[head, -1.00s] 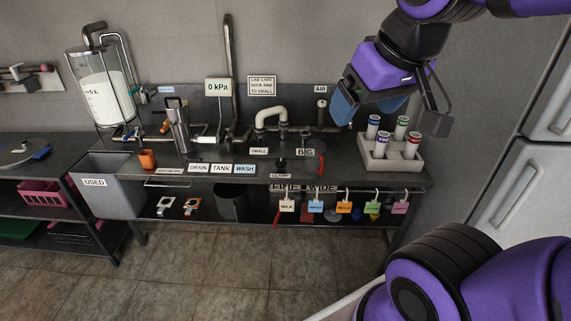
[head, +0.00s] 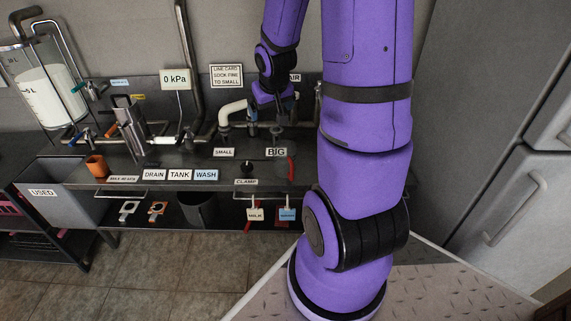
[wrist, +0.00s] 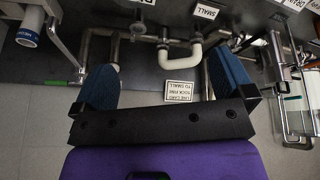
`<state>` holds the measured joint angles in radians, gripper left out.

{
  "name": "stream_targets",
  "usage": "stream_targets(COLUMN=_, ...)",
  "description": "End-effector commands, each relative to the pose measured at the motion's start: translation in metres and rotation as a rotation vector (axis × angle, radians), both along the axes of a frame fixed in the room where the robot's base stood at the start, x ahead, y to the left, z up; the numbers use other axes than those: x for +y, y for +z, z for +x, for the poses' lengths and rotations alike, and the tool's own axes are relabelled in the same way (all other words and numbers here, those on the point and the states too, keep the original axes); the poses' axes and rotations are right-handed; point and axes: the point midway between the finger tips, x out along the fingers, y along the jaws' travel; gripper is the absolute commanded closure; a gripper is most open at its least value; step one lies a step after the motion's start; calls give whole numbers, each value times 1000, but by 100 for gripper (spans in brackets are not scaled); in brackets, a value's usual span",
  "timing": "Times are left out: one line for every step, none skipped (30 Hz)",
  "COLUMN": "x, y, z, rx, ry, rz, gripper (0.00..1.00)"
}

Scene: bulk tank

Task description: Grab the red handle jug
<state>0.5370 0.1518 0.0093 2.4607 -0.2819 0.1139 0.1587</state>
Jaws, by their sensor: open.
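I cannot clearly make out a jug with a red handle. A curved red handle (head: 292,169) shows at the counter's front edge, right of the BIG label, but what it belongs to is unclear. A tall metal jug-like vessel (head: 131,130) stands on the counter at left, and its handle looks dark. My gripper (head: 268,104) is above the back of the counter near the white bent pipe, partly hidden by my arm. In the wrist view my gripper (wrist: 166,88) is open, its two blue fingers apart with nothing between them.
A white bent pipe (head: 230,111) rises from the counter (head: 130,170). An orange cup (head: 96,165) stands near the left end. A clear tank (head: 45,90) hangs at left. A grey USED bin (head: 65,200) is below it. A labelled tube (wrist: 28,34) shows in the wrist view.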

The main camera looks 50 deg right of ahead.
Motion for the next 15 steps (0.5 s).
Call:
stream_targets(x=-13, y=-20, z=-2, rx=8, ry=-22, rz=12, gripper=0)
stream_targets(x=-20, y=-30, z=-3, rx=8, ry=-32, rz=18, gripper=0)
stream_targets(x=-28, y=-43, z=-4, rx=7, ry=-43, rz=25, gripper=0)
stream_targets(x=-33, y=-52, z=-5, rx=6, ry=-52, rz=31, gripper=0)
stream_targets(x=-38, y=-60, z=-6, rx=4, ry=-60, rz=36, gripper=0)
stream_targets(x=-45, y=-71, z=-8, rx=1, ry=-71, rz=43, gripper=0)
stream_targets(x=-49, y=-79, z=-10, rx=0, ry=-77, rz=49, gripper=0)
stream_targets(x=-52, y=-86, z=-11, rx=-2, ry=-84, rz=54, gripper=0)
stream_targets(x=-56, y=-94, z=-13, rx=-5, ry=-91, rz=60, gripper=0)
stream_targets(x=-59, y=-99, z=-14, rx=-7, ry=-96, rz=64, gripper=0)
stream_targets(x=-61, y=-104, z=-15, rx=-9, ry=-100, rz=67, gripper=0)
stream_targets(x=-63, y=-109, z=-16, rx=-10, ry=-104, rz=71, gripper=0)
stream_targets(x=-65, y=-112, z=-17, rx=-12, ry=-106, rz=74, gripper=0)
stream_targets(x=-66, y=-114, z=-18, rx=-14, ry=-108, rz=75, gripper=0)
stream_targets(x=-67, y=-117, z=-18, rx=-15, ry=-110, rz=77, gripper=0)
